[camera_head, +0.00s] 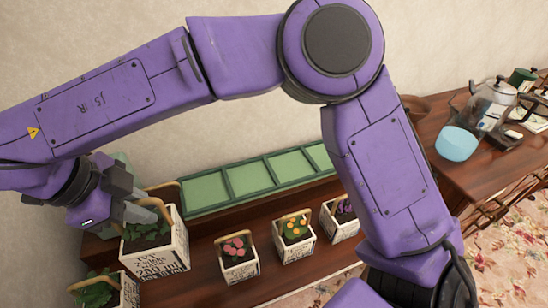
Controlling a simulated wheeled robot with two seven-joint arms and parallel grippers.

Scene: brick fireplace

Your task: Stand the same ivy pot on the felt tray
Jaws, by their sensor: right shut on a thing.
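My right gripper (146,214) is at the left of the head view, shut on a white, dark-lettered pot (160,256) with green leaves and a wooden handle; it looks like the ivy pot. The fingers reach in over its top beside the handle, and the exact grip is partly hidden. The pot looks larger than its neighbours; I cannot tell if it is clear of the wood. The felt tray (224,187), dark green-framed with light green compartments, lies behind and to the right. Its visible compartments are empty; my arm hides its right end. My left gripper is not in view.
Similar pots hold pink flowers (237,249), orange flowers (295,228) and purple flowers (345,211) in front of the tray. Another leafy pot (98,292) is at bottom left. A side table (458,178) at right bears a blue bowl (456,144) and a glass kettle (491,104).

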